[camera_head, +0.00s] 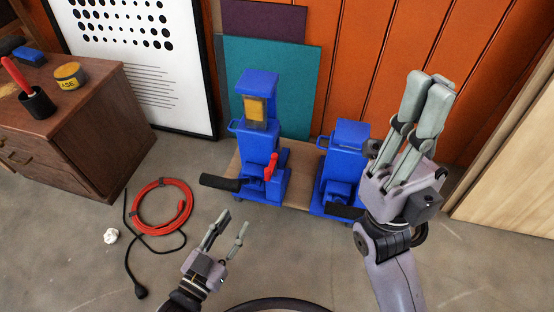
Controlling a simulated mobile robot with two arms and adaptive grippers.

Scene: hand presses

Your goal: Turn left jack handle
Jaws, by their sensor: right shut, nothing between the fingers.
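The left blue press (259,135) stands on a low wooden board. Its black jack handle (221,183) sticks out to the left, close to level, near the press's base. A red lever (270,166) rises at its front. The right blue press (346,158) stands beside it, with its own black handle (345,212) low at the front, partly behind my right arm. My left gripper (233,221) is open and empty, in front of and below the left press, apart from the handle in the picture. My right gripper (430,80) is shut and empty, raised high at the right, pointing up.
A wooden cabinet (90,130) stands at the left. A coiled red cable (162,207) with a black cord and plug (140,291) and a crumpled white scrap (111,236) lie on the floor. Panels and a framed poster lean at the back.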

